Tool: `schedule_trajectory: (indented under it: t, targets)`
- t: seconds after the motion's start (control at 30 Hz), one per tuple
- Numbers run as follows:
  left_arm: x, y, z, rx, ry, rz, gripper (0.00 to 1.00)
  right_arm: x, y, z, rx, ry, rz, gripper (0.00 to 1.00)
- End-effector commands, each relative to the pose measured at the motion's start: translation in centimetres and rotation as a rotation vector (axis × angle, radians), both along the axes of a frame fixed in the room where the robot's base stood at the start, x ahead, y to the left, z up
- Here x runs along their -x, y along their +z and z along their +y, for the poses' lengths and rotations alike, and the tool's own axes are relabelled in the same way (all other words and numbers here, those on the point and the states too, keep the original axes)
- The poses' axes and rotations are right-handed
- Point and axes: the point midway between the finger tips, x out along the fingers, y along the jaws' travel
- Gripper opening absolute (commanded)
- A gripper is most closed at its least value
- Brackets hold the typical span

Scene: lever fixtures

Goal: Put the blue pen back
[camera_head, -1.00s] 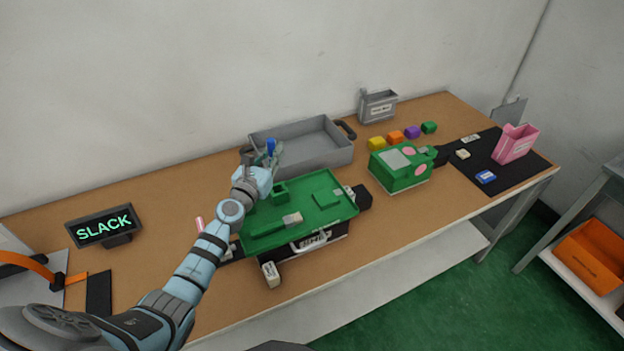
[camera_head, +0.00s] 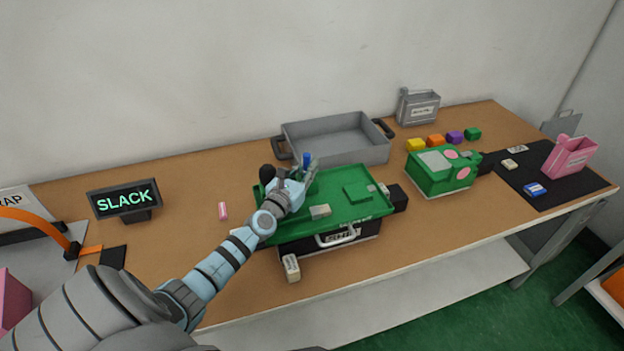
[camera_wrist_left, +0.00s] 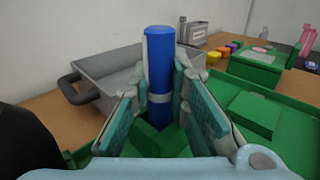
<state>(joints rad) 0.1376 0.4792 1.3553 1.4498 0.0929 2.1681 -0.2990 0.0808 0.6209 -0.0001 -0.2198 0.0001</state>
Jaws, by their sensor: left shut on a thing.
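The blue pen (camera_head: 306,159) stands upright in my left gripper (camera_head: 308,174), over the back left of the green tray (camera_head: 345,209). In the left wrist view the blue pen (camera_wrist_left: 159,65) is between the two fingers (camera_wrist_left: 160,100), which are shut on it. A square green holder (camera_wrist_left: 155,140) on the tray is directly around or below the pen's lower end. The pen's tip is hidden, so I cannot tell how deep it sits. My right gripper is not in view.
A grey bin (camera_head: 335,140) stands just behind the tray. A green box with pink discs (camera_head: 443,172) is to the right. A SLACK sign (camera_head: 124,200) and a pink piece (camera_head: 223,211) are to the left. A pale block (camera_head: 320,211) lies on the tray.

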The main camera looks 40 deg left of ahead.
Motion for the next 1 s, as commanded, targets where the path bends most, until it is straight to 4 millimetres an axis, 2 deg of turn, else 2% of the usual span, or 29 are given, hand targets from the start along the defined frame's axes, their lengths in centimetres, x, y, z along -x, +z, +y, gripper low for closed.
schedule_trajectory:
  t: [0.03, 0.2, 0.33, 0.37, 0.47, 0.5, 0.87, 1.0]
  targets:
    - [0.1, -1.1, 0.1, 0.0, 0.002, -0.001, 0.01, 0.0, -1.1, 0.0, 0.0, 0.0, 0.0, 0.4]
    - [0.1, -0.5, 0.2, 0.001, 0.004, 0.0, 0.0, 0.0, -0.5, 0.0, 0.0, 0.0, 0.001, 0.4]
    - [0.1, -0.8, 0.2, 0.001, 0.004, -0.001, 0.0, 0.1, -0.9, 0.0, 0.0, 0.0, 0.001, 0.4]
    - [0.1, -0.9, 0.2, 0.001, 0.003, -0.001, 0.17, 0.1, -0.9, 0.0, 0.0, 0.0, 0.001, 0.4]
    - [0.1, -0.7, 0.2, 0.001, 0.003, -0.001, 0.33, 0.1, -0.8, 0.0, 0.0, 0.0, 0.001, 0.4]
    - [0.1, -0.7, 0.2, 0.001, 0.003, -0.001, 0.35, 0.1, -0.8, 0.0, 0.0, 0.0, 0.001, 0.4]
    - [0.2, -0.2, 0.1, 0.001, 0.003, -0.001, 0.35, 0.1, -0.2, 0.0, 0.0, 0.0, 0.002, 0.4]
    - [2.4, -0.3, -0.3, 0.0, 0.001, 0.002, 0.35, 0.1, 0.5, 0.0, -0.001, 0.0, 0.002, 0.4]
